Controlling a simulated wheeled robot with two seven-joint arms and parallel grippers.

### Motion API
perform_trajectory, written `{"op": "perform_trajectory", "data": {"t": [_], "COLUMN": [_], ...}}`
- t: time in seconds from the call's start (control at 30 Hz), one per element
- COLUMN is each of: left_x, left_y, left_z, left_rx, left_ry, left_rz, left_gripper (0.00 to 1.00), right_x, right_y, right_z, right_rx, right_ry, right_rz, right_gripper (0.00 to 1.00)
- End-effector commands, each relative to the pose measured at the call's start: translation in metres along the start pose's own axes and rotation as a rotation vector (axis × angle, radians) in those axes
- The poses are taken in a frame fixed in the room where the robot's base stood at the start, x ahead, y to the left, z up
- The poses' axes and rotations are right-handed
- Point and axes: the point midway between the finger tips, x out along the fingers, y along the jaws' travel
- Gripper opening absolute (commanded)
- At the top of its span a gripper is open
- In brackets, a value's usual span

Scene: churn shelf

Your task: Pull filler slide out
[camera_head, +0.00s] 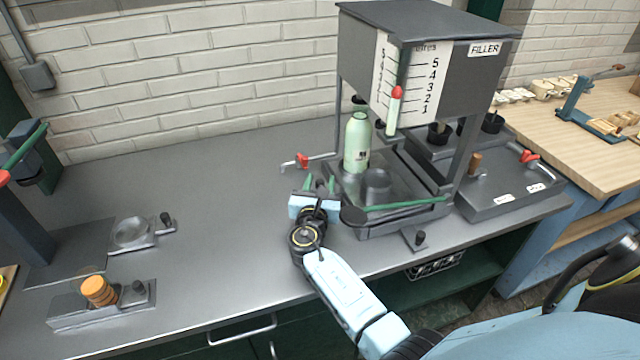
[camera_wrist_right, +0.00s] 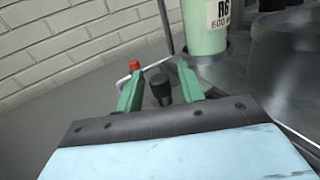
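The filler (camera_head: 455,75) is a dark box on posts with a level scale, above a grey base. A green bottle (camera_head: 357,145) stands upright on the base; it also shows in the right wrist view (camera_wrist_right: 205,22) with an R6 label. My right gripper (camera_head: 319,184) is at the left side of the base, its green fingers apart. In the right wrist view a black knob (camera_wrist_right: 161,88) shows between the fingers (camera_wrist_right: 160,92), with gaps on both sides. I cannot tell which part the knob belongs to. Another black knob (camera_head: 420,238) stands at the base's front. My left gripper is out of view.
A red-handled tap (camera_head: 302,160) is just behind my right gripper. A round grey cup (camera_head: 377,184) and a green bar (camera_head: 405,205) are to its right. A station with orange discs (camera_head: 98,291) is at left. The bench (camera_head: 225,215) between is clear.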

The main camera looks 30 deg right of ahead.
Motion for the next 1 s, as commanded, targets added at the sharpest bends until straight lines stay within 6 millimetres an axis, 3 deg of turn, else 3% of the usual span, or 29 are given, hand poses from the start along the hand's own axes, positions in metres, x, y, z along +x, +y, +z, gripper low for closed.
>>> {"op": "perform_trajectory", "data": {"t": [0.2,0.5,0.77,1.0], "left_x": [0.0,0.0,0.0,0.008], "left_y": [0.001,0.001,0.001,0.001], "left_z": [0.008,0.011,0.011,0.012], "left_rx": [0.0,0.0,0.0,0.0], "left_ry": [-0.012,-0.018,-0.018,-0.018], "left_rz": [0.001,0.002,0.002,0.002], "left_gripper": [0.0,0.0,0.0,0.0], "right_x": [0.0,0.0,-0.001,-0.016], "right_y": [0.0,0.0,0.002,0.031], "right_z": [0.0,0.0,0.0,-0.003], "right_rx": [0.0,-0.001,0.0,0.002], "right_ry": [0.0,0.0,0.0,0.002], "right_rz": [0.0,0.0,0.0,0.0], "right_gripper": [0.37,0.0,0.0,0.0]}}
